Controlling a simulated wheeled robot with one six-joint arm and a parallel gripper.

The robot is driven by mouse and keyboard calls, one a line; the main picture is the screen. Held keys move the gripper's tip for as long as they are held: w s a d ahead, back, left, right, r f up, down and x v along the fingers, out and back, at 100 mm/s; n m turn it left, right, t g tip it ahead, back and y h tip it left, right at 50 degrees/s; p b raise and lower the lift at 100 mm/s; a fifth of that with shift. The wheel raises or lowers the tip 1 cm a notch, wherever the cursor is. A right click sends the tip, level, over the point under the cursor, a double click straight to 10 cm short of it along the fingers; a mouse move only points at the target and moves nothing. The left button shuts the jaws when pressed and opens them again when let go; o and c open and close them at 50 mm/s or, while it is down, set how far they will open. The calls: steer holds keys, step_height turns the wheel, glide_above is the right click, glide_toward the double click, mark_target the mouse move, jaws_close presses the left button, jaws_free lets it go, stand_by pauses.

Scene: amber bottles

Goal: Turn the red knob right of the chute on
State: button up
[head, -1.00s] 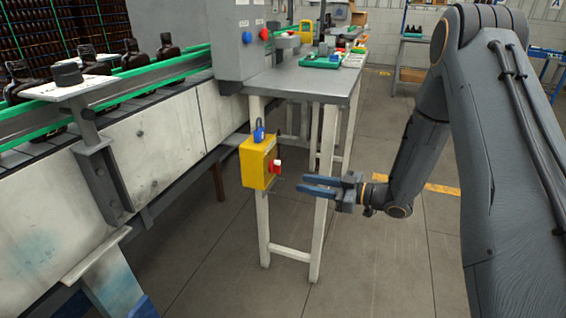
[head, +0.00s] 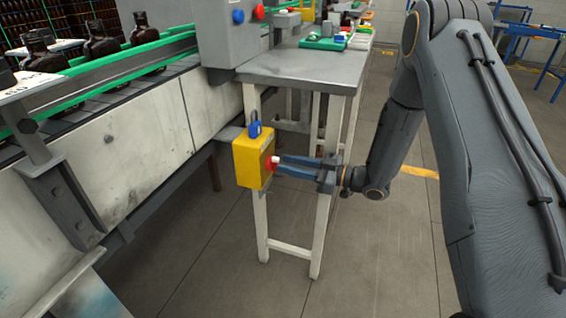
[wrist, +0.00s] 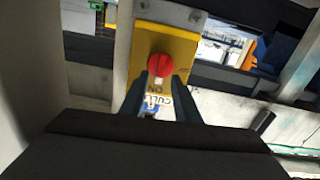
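A yellow box (head: 250,160) is fixed to the front leg of the grey-topped bench, with a red knob (head: 270,163) on its right-hand face. In the wrist view the red knob (wrist: 161,70) sits on the yellow plate (wrist: 180,48), above upside-down lettering that includes "ON". My gripper (head: 281,164) is level with the knob in the head view, its blue fingers pointing at it. In the wrist view the two fingers of my gripper (wrist: 161,84) are apart, one on each side of the knob's lower part. I cannot tell whether they touch it.
The bench (head: 300,68) stands behind and above. A grey cabinet with a blue knob (head: 238,16) and a red knob (head: 259,12) stands beside the bottle conveyor (head: 110,84). The floor to the right is open.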

mark_target(274, 164)
steer(key=shift+x, duration=1.15)
jaws_close()
steer(key=shift+m+p, duration=0.3)
steer(key=shift+m, duration=0.2)
